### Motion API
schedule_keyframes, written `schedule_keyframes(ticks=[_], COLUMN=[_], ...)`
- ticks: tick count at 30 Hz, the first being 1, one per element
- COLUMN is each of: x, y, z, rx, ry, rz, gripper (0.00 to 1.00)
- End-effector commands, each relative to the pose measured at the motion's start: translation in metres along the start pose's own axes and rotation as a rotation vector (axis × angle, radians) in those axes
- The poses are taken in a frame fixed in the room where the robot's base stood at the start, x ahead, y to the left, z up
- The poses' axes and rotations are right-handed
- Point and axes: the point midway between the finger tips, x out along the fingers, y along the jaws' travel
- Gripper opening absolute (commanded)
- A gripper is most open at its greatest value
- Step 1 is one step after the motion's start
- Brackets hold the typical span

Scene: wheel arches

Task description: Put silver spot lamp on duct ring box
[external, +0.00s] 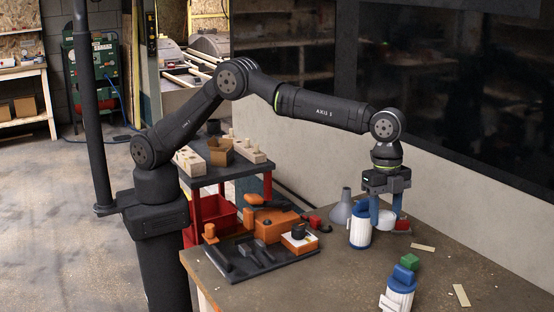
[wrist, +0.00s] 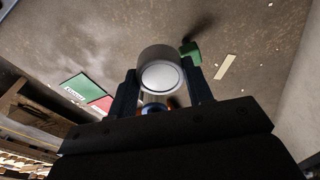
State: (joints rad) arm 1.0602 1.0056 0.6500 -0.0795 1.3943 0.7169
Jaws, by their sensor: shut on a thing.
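My gripper (external: 385,210) points down over the right part of the workbench. In the wrist view its two fingers (wrist: 162,90) stand on either side of the silver spot lamp (wrist: 160,72), a short grey cylinder with a pale round face. The gripper is shut on the lamp. No duct ring box can be told for certain. A flat green panel (wrist: 80,89) with white lettering and a red one beside it lie left in the wrist view.
The white and blue canister (external: 360,227) stands close to the gripper, with a grey funnel (external: 342,207) behind it. Another canister (external: 398,292) and a green block (external: 409,261) are nearer the front. Orange parts (external: 270,222) and a dark tray (external: 263,262) fill the bench's left.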

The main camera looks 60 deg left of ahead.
Motion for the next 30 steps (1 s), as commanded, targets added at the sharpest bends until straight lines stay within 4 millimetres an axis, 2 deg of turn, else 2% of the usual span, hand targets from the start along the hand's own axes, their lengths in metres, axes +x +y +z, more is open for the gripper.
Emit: schedule_keyframes(ticks=[1, 4, 11, 14, 17, 20, 24, 30], x=[-0.012, -0.03, -0.035, -0.04, -0.045, -0.052, -0.064, -0.08], y=[-0.001, -0.001, -0.03, -0.048, -0.068, -0.092, -0.123, -0.154], z=[-0.002, -0.004, 0.032, 0.055, 0.085, 0.126, 0.194, 0.299], rx=[0.0, 0.0, -0.063, -0.104, -0.154, -0.221, -0.328, -0.488], ry=[0.003, 0.003, 0.0, 0.0, 0.0, 0.0, 0.001, 0.001], rz=[-0.003, -0.003, -0.008, -0.013, -0.019, -0.027, -0.04, -0.06], gripper=[0.24, 0.24, 0.24, 0.24, 0.24, 0.24, 0.24, 0.24])
